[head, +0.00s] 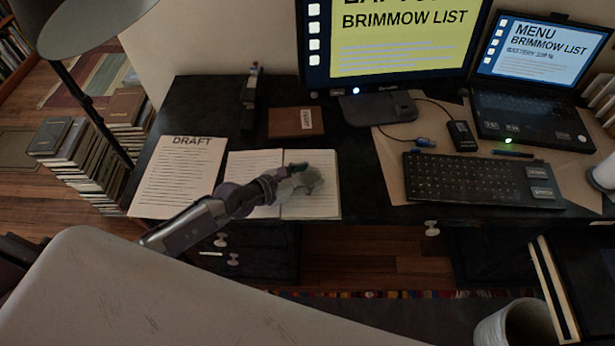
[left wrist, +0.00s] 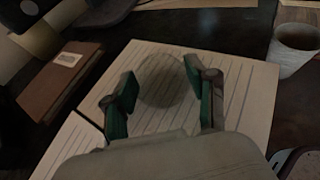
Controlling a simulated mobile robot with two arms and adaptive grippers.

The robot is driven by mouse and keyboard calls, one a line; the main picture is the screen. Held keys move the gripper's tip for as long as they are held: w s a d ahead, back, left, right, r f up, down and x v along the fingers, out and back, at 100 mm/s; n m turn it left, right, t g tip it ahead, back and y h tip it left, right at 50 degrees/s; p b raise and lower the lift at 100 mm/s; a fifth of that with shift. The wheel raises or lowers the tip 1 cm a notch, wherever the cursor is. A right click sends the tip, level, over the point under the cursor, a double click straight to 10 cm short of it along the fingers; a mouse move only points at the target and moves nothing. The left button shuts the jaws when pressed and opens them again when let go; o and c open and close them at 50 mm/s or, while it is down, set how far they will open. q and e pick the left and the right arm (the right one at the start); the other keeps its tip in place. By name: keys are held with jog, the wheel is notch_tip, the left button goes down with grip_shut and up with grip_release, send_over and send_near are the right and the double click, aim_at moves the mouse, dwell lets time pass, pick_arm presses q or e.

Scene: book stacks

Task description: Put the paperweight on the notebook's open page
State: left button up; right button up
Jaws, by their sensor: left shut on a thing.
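The notebook lies open on the dark desk, with lined pages (head: 322,205) showing in the head view and also in the left wrist view (left wrist: 235,105). My left gripper (head: 303,180) is over the right-hand page. In the left wrist view, my left gripper (left wrist: 160,88) has its green-padded fingers on either side of the paperweight (left wrist: 165,80), a round, dark, see-through thing. The gripper is shut on it. The lined page shows behind the paperweight; I cannot tell whether it touches the page. My right gripper is not in view.
A draft sheet (head: 178,175) lies left of the notebook, and a brown book (head: 296,122) behind it. A keyboard (head: 478,178), monitor (head: 395,40) and laptop (head: 530,85) stand to the right.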

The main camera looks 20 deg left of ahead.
pick_arm(q)
jog(key=shift+r, duration=0.15)
jog(key=o, duration=1.3)
jog(key=shift+f, duration=0.2)
jog(key=shift+o, duration=0.2)
jog(key=shift+r, duration=0.25)
jog(key=v, duration=1.2)
jog(key=shift+f, duration=0.15)
